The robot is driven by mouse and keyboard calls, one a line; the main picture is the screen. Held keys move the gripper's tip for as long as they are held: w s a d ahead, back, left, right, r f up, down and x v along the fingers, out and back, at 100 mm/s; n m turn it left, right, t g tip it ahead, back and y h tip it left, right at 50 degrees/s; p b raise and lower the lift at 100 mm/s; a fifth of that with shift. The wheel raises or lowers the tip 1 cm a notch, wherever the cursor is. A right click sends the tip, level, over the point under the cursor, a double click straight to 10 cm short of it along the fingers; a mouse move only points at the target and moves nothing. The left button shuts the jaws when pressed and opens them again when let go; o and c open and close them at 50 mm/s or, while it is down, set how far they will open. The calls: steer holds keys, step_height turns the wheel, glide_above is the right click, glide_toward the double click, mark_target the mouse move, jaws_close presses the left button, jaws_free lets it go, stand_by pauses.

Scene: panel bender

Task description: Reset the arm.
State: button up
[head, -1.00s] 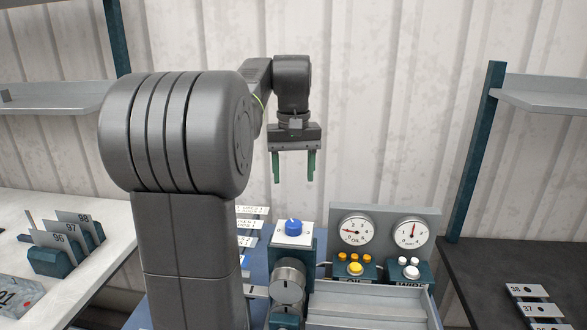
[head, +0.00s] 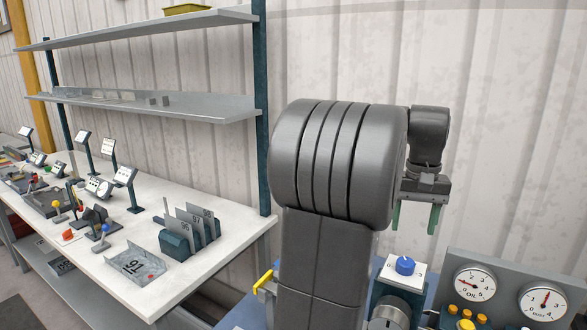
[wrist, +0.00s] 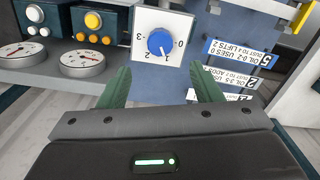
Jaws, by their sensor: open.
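My gripper (head: 415,216) is raised at the right in the head view, its two green fingers pointing down, apart and empty. In the wrist view the fingers of my gripper (wrist: 162,88) are spread with nothing between them. Ahead of them is a white plate with a blue knob (wrist: 161,43), marked with numbers from 0 to 3. The blue knob (head: 405,265) also shows in the head view, below the gripper and apart from it. My upper arm hides part of the panel behind it.
Two gauges, OIL (head: 475,283) and one beside it (head: 543,303), stand at the lower right with yellow buttons (head: 467,324). A white table (head: 110,262) at the left bears numbered plates (head: 190,228) and several levers. Shelves (head: 160,105) hang above it. A yellow handle (head: 263,282) is beside my arm.

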mark_target(406, 261)
step_height(406, 261, down, 10)
steer(key=shift+r+p, duration=0.25)
steer(key=shift+p, duration=0.2)
steer(key=shift+f, duration=0.2)
steer(key=shift+r+n, duration=0.1)
steer(key=shift+n, duration=0.3)
